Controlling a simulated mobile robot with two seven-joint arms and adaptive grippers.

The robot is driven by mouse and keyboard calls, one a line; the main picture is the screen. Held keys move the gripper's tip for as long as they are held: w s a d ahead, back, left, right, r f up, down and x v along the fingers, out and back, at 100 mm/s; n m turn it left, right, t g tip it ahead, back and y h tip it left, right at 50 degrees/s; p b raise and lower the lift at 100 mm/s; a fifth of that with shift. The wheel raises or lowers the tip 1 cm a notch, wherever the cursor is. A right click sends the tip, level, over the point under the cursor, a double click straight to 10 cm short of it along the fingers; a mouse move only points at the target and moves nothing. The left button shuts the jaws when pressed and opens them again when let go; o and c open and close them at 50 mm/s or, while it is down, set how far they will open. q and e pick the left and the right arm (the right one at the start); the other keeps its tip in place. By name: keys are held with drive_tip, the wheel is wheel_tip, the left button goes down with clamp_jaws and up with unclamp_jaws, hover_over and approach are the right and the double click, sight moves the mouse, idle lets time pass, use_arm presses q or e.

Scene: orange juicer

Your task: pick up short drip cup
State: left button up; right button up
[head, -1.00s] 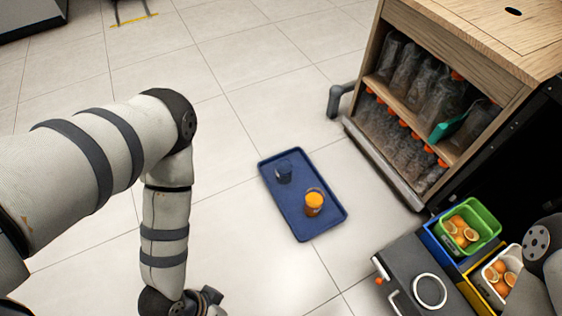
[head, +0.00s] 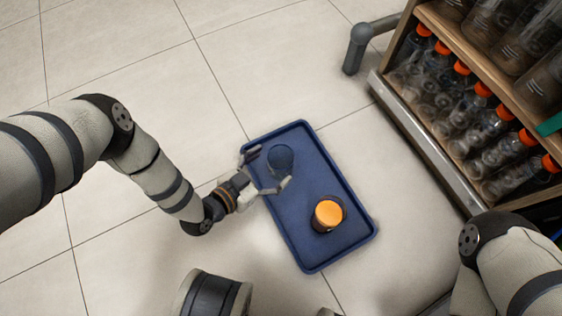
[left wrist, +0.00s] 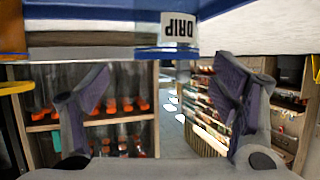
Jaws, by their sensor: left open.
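The short drip cup (head: 283,156) looks clear and dark and stands upright at the far left of the blue tray (head: 352,225). In the left wrist view, which looks upside down, a white DRIP label (left wrist: 180,28) shows at the top, between the fingers. My left gripper (head: 269,168) is open at the tray's left side, its fingers reaching to either side of the cup; I cannot tell if they touch it. Its spread fingers also show in the left wrist view (left wrist: 163,100). My right gripper is out of view; only the right arm shows.
A cup with an orange top (head: 328,213) stands on the tray, nearer to me. A wooden shelf cabinet (head: 455,32) with several orange-capped bottles is at the right. A grey bar (head: 358,48) sticks out beside it. The tiled floor left of the tray is clear.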

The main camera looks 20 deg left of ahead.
sight(289, 151)
use_arm(q)
drive_tip(key=b+x, duration=0.2)
drive_tip(key=x, duration=0.1)
drive_tip(key=b+x, duration=0.1)
drive_tip(key=shift+w+a+f, duration=0.25)
drive_tip(key=shift+w+f, duration=0.1)
drive_tip(key=shift+f, duration=0.05)
drive_tip(key=shift+w+d, duration=0.2)
drive_tip(key=shift+w, duration=0.2)
drive_tip(key=c, duration=1.4)
drive_tip(key=shift+o, duration=0.2)
